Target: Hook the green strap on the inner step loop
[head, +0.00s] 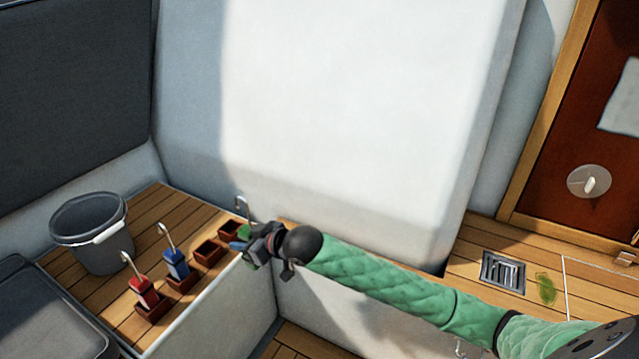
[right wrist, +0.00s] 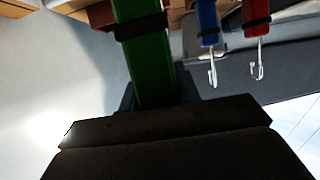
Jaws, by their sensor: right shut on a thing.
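The green strap (head: 244,232) is at the far right end of the row of brown holders, with its metal hook (head: 241,204) pointing up. My right gripper (head: 252,248) is shut on it. In the right wrist view the green strap (right wrist: 143,45) with a black band rises from between the fingers (right wrist: 150,100). I cannot tell whether its lower end is still inside a holder. My left gripper is not in view.
A red strap (head: 146,290) and a blue strap (head: 175,262) with hooks stand in brown holders on the wooden bench. A grey bucket (head: 88,240) is left of them. A white block (head: 350,110) stands behind. A metal drain (head: 502,272) lies at right.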

